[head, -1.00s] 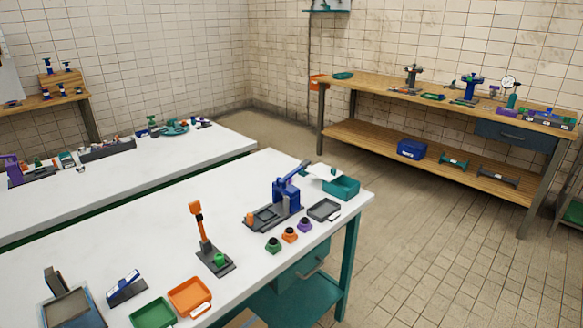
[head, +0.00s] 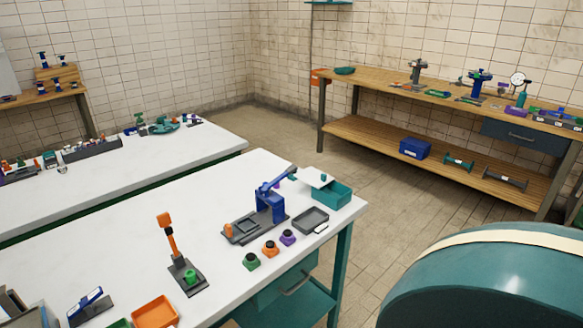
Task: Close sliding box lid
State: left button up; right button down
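A teal box (head: 333,195) stands at the far right corner of the white table. The right part of the box top is uncovered. Neither of my grippers is in view.
On the white table (head: 110,235), a blue press (head: 269,205), a grey tray (head: 311,220) and several small coloured pieces stand near the box. A large rounded teal body with a cream band (head: 480,285) fills the lower right, close by; I cannot tell what it is. Tiled floor shows between.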

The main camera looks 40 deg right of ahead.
aim_at(318, 180)
jog(key=l+u, duration=0.3)
jog(key=l, duration=0.2)
jog(key=l+u, duration=0.3)
jog(key=l, duration=0.2)
jog(key=k+l+u, duration=0.15)
jog(key=l, duration=0.2)
jog(key=l+u, duration=0.1)
jog(key=l, duration=0.25)
jog(key=k+l+u, duration=0.15)
jog(key=l, duration=0.15)
jog(key=k+l, duration=0.1)
jog(key=l, duration=0.3)
jog(key=k+l, duration=0.15)
jog(key=l, duration=0.25)
jog(key=k+l, duration=0.1)
jog(key=l, duration=0.3)
jog(key=k+l+u, duration=0.1)
jog(key=l, duration=0.3)
jog(key=k+l, duration=0.15)
jog(key=l, duration=0.2)
jog(key=k+l, duration=0.15)
jog(key=l, duration=0.25)
jog(key=k+l, duration=0.1)
jog(key=l, duration=0.3)
jog(key=i+j, duration=0.25)
jog(key=u, duration=0.05)
